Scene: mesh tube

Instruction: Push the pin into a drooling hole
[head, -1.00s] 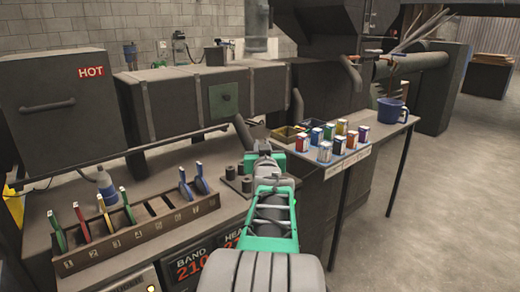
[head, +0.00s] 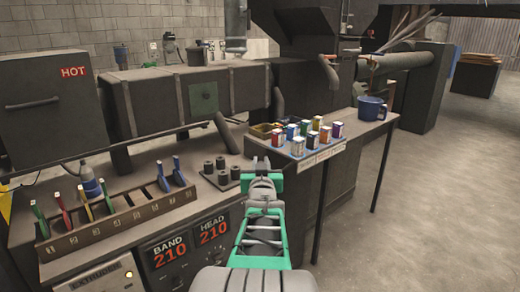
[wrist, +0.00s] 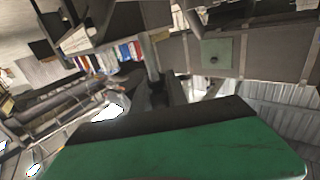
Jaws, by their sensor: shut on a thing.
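My gripper (head: 263,168) is in front of the bench, left of the coloured boxes. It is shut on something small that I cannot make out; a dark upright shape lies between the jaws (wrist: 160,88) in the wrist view. Several short dark cylinders (head: 221,169) stand on a small plate to its left; I cannot tell whether they are pins. A green square plate (head: 203,97) with a dark spot at its middle is on the long dark housing; it also shows in the wrist view (wrist: 213,57). I see no hole clearly drooling.
A numbered rack (head: 120,218) holds several coloured-handled tools at left. A box marked HOT (head: 50,103) stands at the back left. The floor (head: 430,210) at right is clear.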

